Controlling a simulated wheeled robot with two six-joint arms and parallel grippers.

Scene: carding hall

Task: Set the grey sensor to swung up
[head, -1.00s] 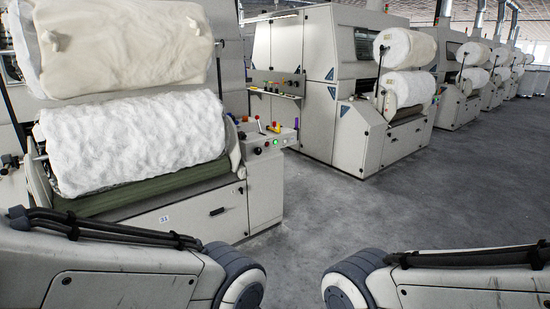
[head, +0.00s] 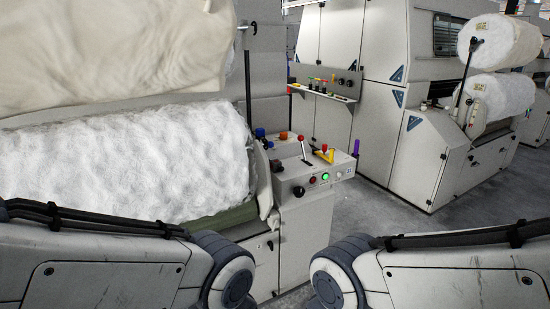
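I cannot make out which part is the grey sensor. The control panel (head: 315,185) on the near machine's right end carries several small parts. A lever with a red tip (head: 301,146) stands tilted on its top, with a yellow part (head: 328,155) to its right. A small dark block (head: 276,166) sits at the panel's left edge. A lit green button (head: 325,177) is on its front. Both of my arms show at the bottom corners, short of the panel. Neither gripper's fingers are in view.
A large white fibre roll (head: 130,165) fills the left, under a cream roll (head: 110,50). A shelf with small coloured items (head: 325,92) is on the machine behind. Grey floor (head: 375,222) is clear right of the panel.

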